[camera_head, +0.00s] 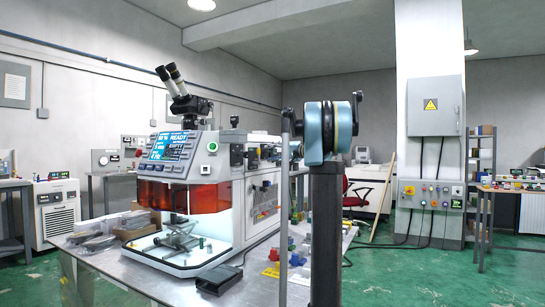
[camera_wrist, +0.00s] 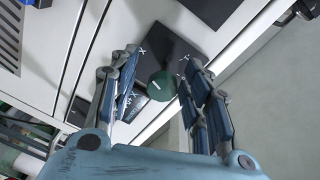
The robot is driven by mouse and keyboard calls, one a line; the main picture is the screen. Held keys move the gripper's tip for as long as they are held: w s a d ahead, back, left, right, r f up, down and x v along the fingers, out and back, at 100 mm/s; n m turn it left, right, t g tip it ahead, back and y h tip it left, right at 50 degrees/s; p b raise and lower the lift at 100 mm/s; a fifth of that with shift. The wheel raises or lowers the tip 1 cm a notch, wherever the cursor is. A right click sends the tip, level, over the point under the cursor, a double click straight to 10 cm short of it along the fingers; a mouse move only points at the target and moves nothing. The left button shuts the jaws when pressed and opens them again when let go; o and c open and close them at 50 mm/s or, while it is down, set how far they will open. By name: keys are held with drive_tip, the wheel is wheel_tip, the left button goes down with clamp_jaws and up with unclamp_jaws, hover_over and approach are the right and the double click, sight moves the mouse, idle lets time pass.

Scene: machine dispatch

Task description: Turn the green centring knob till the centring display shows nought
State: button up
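The green knob (camera_wrist: 161,86) shows in the wrist view, round and dark green with a short white mark, standing on a dark panel (camera_wrist: 165,48) on a pale machine face. My gripper (camera_wrist: 162,62) is open, with one finger left of the knob and one right of it. A gap shows on the left; on the right the finger looks close to the knob, and I cannot tell whether it touches. A small dark display-like plate (camera_wrist: 136,106) is partly behind the left finger, its reading not legible. I cannot make out the knob or gripper in the head view.
A white machine (camera_head: 232,205) with a lit screen (camera_head: 170,146) and an orange window stands on a metal table (camera_head: 258,284). A black pedal-like box (camera_head: 219,279) and small coloured parts (camera_head: 298,258) lie on the table. My arm stands before its right side.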

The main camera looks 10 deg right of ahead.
drive_tip(key=v, duration=1.2)
drive_tip(key=shift+d, duration=0.1)
drive_tip(key=s+d+n+g+y, duration=0.15)
drive_tip(key=d+n, duration=0.35)
drive_tip(key=n, duration=0.8)
drive_tip(key=shift+n+g+y, duration=0.25)
drive_tip(key=shift+n, duration=0.05)
drive_tip(key=x, duration=1.7)
drive_tip(key=shift+w+d, duration=0.1)
drive_tip(key=shift+w, duration=0.15)
clamp_jaws()
